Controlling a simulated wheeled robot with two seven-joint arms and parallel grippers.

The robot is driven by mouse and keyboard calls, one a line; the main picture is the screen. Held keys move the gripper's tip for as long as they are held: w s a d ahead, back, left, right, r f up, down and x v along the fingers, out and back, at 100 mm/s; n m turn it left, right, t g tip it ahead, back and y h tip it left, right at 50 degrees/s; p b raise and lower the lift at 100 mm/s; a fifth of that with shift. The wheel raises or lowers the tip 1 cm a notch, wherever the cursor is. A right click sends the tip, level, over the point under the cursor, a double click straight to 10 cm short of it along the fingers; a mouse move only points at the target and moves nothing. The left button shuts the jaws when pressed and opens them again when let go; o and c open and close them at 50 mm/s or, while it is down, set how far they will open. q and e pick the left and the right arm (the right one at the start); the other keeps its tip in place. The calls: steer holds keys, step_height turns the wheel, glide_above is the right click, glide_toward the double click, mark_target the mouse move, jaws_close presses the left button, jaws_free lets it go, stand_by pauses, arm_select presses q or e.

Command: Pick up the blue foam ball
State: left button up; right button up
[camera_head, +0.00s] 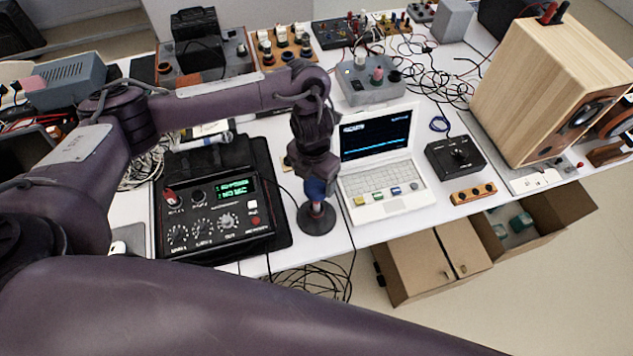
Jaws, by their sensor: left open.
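The blue foam ball (314,188) shows as a small patch of blue just below my left gripper, above a dark round base (317,219) on the white table. My left gripper (314,172) points down over the ball and hides its upper part. It is open, with its fingers at or very near the ball; I cannot tell whether they touch it. My right gripper is not in view.
A black device with knobs and a green display (232,186) stands left of the ball. A white laptop (395,207) stands close on the right. A wooden speaker (525,95) and open cardboard boxes (425,265) are further right. Cables hang at the table's front edge.

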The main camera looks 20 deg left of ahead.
mark_target(315, 181)
arm_select(q)
step_height(315, 181, down, 4)
steer(key=shift+d+r+b, duration=0.1)
steer(key=shift+d+b, duration=0.05)
steer(key=shift+b, duration=0.25)
steer(key=shift+c, duration=0.4)
steer(key=c, duration=0.9)
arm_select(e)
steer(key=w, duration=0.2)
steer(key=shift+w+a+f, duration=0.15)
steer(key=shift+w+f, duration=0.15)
